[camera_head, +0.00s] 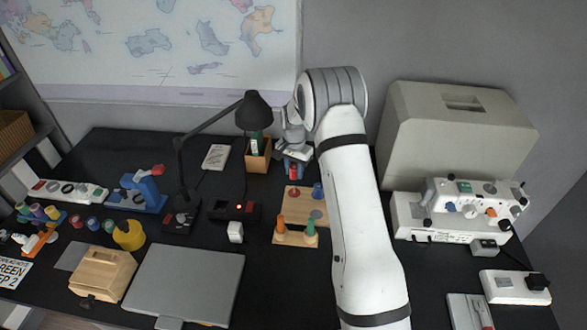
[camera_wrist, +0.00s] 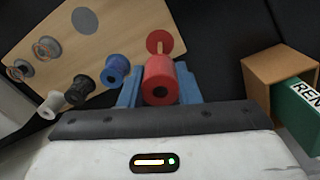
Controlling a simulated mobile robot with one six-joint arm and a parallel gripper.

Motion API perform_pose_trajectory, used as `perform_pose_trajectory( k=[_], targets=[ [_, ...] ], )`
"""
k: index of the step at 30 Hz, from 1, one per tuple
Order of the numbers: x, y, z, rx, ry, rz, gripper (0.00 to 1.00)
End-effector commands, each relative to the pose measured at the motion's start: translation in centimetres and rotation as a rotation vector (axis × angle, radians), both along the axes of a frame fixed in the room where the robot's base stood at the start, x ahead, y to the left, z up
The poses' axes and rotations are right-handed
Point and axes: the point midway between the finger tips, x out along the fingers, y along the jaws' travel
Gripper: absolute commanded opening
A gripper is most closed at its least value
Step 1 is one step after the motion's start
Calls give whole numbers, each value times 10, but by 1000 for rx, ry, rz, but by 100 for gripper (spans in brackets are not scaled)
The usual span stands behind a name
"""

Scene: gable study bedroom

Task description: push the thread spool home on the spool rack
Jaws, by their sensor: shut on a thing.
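The red thread spool (camera_wrist: 160,82) sits between the blue fingers of my gripper (camera_wrist: 158,92), which is shut on it. In the head view the spool shows small below my gripper (camera_head: 293,170), at the back of the wooden spool rack (camera_head: 291,239). The rack also shows in the wrist view (camera_wrist: 72,48). A pale peg rises from a red disc (camera_wrist: 158,40) on the rack, just beyond the spool. I cannot tell whether the peg's tip is inside the spool. A blue spool (camera_wrist: 116,68) stands beside it.
A wooden pen box (camera_head: 258,156) holding a green item stands close left of my gripper. A black desk lamp (camera_head: 254,110) leans over it. A sewing machine (camera_head: 450,211) stands right of my arm.

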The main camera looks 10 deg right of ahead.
Motion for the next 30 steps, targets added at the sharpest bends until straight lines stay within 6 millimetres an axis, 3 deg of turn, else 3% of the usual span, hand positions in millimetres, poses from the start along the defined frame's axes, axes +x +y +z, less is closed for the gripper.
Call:
perform_pose_trajectory(
  k=[3, 10, 30],
  targets=[
    [0, 0, -16, 0, 0, 0, 8],
    [0, 0, -33, 0, 0, 1, 8],
    [0, 1, -36, 0, 0, 2, 8]
  ],
)
